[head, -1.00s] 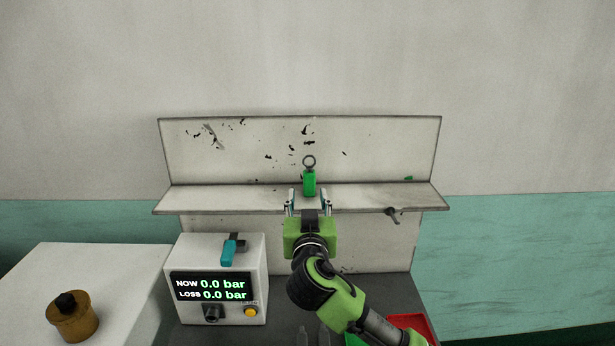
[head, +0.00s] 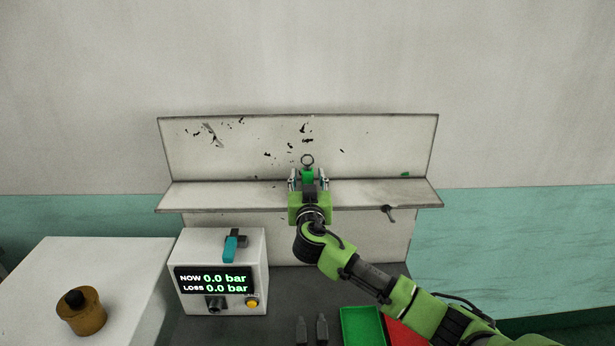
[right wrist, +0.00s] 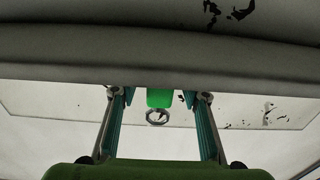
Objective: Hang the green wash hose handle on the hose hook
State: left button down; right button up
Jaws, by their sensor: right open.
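The green wash hose handle (head: 308,174) stands upright on the shelf, with a grey ring (head: 308,160) at its top. My right gripper (head: 308,180) is open, with one finger on each side of the handle. In the right wrist view the green handle (right wrist: 160,97) and its ring (right wrist: 157,117) show between the open fingers (right wrist: 159,100), with gaps on both sides. The handle's lower part is hidden behind my gripper in the head view. A small dark hook (head: 388,212) sticks out at the shelf's front edge, to the right. My left gripper is not in view.
The shelf (head: 240,195) has a tall back panel. Below stand a pressure tester (head: 222,255) reading 0.0 bar, a green tray (head: 362,325), a red tray (head: 408,335) and two grey bottle-like items (head: 322,328). A brass pot (head: 82,318) sits on the left table.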

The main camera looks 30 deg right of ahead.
jog(key=shift+a, duration=0.1)
jog(key=shift+c, duration=1.1)
grip_shut()
jog(key=shift+r, duration=0.1)
